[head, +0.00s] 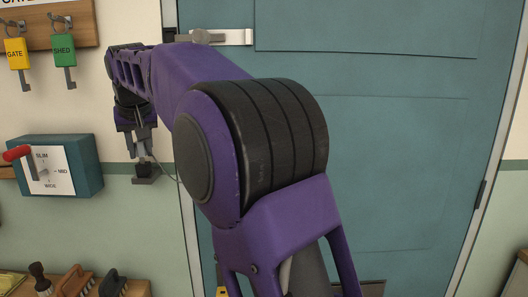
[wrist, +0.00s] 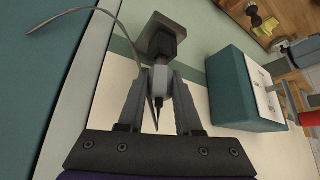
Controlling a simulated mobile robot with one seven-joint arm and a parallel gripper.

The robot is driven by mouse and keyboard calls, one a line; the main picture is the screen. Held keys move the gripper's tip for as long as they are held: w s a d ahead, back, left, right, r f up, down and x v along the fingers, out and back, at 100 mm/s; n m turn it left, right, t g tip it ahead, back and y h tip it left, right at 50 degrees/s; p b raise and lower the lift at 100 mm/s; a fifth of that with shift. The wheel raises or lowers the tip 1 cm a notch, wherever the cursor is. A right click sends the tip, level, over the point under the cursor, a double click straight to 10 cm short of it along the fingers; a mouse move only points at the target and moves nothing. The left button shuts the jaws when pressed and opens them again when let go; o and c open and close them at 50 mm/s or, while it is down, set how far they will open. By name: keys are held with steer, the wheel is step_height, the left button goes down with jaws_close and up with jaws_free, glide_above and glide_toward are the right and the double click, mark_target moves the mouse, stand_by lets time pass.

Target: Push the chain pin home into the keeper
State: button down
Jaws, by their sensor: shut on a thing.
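My gripper (head: 140,151) points down along the wall left of the teal door. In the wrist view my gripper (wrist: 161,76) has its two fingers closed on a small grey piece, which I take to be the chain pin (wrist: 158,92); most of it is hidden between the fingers. A thin grey chain or cable (wrist: 90,10) curves away from it to the upper left. The dark block that looks like the keeper (wrist: 158,40) is just beyond the fingertips, and in the head view the keeper (head: 146,174) sits below them. How deep the pin sits in it cannot be told.
A teal box with a red-handled lever (head: 80,160) is on the wall left of my gripper. The door (head: 400,130) has a latch bar (head: 215,37) at its top left. Key tags hang upper left. Brushes (head: 75,280) stand on a shelf lower left.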

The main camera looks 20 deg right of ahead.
steer(key=shift+f, duration=0.3)
steer(key=c, duration=0.5)
jaws_free()
steer(key=shift+r, duration=0.15)
steer(key=shift+r+p, duration=3.45)
steer(key=shift+p, duration=0.1)
